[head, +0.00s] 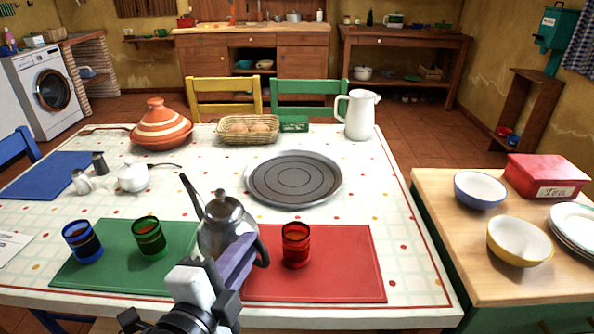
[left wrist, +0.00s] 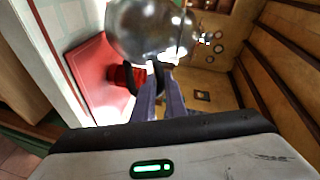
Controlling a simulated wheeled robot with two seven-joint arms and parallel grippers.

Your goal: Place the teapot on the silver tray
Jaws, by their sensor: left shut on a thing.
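The silver teapot (head: 222,226) is in the front middle of the head view, over the gap between the green and red mats. My left gripper (head: 243,254) is shut on its dark handle. In the left wrist view the shiny teapot body (left wrist: 150,30) is at the top, with the handle between the gripper fingers (left wrist: 160,95). I cannot tell how far it is above the table. The silver tray (head: 295,178) lies flat and empty behind it, to the right. My right gripper is not in view.
A red glass (head: 296,246) stands on the red mat (head: 345,265), close right of the teapot. Green (head: 149,238) and blue (head: 83,242) glasses stand left on the green mat. A bread basket (head: 248,130) and white jug (head: 359,115) stand behind the tray.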

